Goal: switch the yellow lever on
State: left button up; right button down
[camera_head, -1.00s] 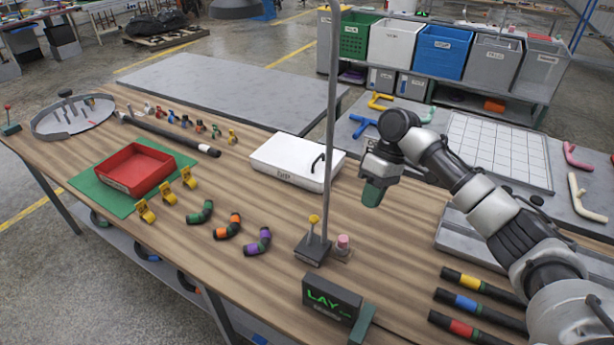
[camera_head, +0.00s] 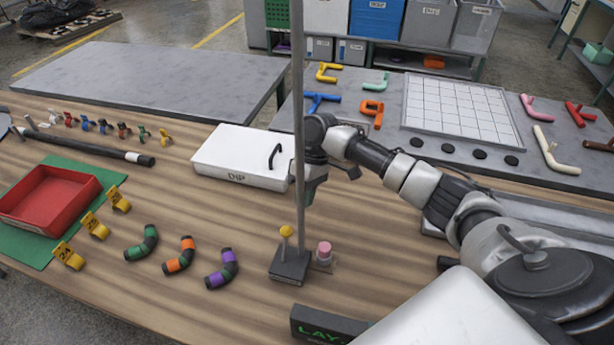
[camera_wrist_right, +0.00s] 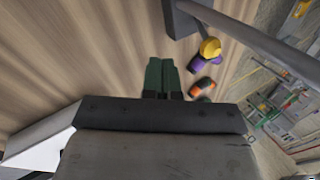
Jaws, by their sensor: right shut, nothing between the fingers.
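The yellow lever (camera_head: 286,231) is a short stem with a round yellow knob. It stands up from a dark block (camera_head: 290,268) at the foot of a tall grey pole (camera_head: 299,110). The knob also shows in the wrist view (camera_wrist_right: 210,47), right of my fingers. My right gripper (camera_head: 309,197) is above the table, just right of the pole in the head view and higher in the picture than the knob. Its green fingers (camera_wrist_right: 162,76) are together and empty, apart from the lever. The pole partly covers the gripper in the head view. My left gripper is out of view.
A pink button (camera_head: 324,249) sits right of the block. A white DIP box (camera_head: 240,155) lies behind it to the left. Several banded elbow hoses (camera_head: 180,255) lie to the left, and a dark LAY sign (camera_head: 320,323) is in front. Bare wood surrounds the block's left side.

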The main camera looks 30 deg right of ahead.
aim_at(285, 245)
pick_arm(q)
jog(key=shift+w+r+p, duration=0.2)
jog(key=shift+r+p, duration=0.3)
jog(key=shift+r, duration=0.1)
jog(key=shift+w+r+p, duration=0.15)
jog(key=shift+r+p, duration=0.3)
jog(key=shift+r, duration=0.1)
pick_arm(e)
jog(key=a, duration=0.1)
jog(key=s+a+f, duration=0.1)
jog(key=a, duration=0.1)
jog(key=s+a, duration=0.1)
jog(key=shift+s+a+f, duration=0.15)
jog(key=shift+s+f, duration=0.05)
jog(key=shift+f, duration=0.1)
pick_arm(q)
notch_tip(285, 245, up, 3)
jog(key=p, duration=0.2)
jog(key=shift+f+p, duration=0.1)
jog(key=shift+p, duration=0.3)
pick_arm(e)
jog(key=shift+s+a+r, duration=0.4)
jog(key=shift+a+r, duration=0.05)
